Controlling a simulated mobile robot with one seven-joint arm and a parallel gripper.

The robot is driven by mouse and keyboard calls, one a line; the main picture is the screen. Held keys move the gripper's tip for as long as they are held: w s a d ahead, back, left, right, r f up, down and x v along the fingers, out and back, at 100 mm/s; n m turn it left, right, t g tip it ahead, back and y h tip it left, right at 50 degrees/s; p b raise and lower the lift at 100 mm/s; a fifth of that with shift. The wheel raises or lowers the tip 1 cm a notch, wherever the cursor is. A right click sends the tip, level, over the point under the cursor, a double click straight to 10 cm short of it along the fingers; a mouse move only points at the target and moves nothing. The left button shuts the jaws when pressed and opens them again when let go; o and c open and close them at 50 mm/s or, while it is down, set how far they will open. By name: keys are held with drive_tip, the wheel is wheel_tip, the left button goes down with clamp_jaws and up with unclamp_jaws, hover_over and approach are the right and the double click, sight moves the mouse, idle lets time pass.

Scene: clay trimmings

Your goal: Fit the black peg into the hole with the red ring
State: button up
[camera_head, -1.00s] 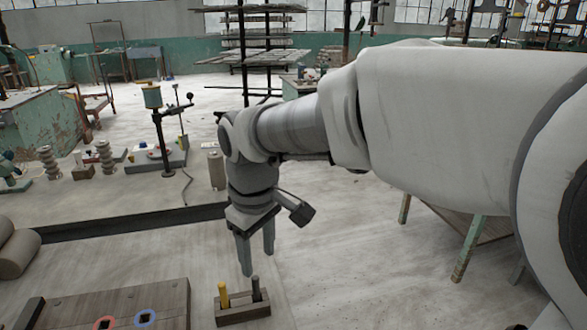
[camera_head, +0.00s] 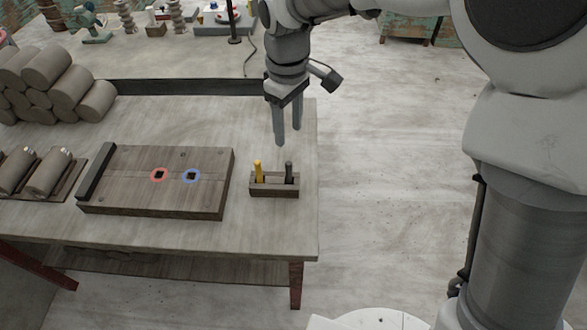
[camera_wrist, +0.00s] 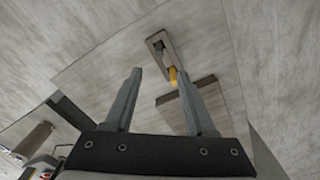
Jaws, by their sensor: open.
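The black peg (camera_head: 289,172) stands upright in the right part of a small wooden holder (camera_head: 274,192), with a yellow peg (camera_head: 258,172) at its left. A wooden board (camera_head: 120,192) to the left has a hole with a red ring (camera_head: 159,175) and one with a blue ring (camera_head: 192,176). My gripper (camera_head: 288,137) points down, open and empty, above the black peg and apart from it. In the wrist view, my open gripper (camera_wrist: 160,72) has the holder (camera_wrist: 152,40) beyond its fingertips; the yellow peg (camera_wrist: 174,76) shows by one finger.
The board has a dark raised bar (camera_head: 96,172) along its left edge. Stacked clay rolls (camera_head: 60,85) lie at the back left, with more rolls (camera_head: 48,170) on a tray at the left. The table's (camera_head: 200,125) right edge is close to the holder.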

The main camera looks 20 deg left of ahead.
sight(289, 163)
wheel_tip(289, 163, down, 14)
drive_tip(key=shift+w+a+f+b, duration=0.1)
drive_tip(key=shift+b, duration=1.1)
clamp_jaws()
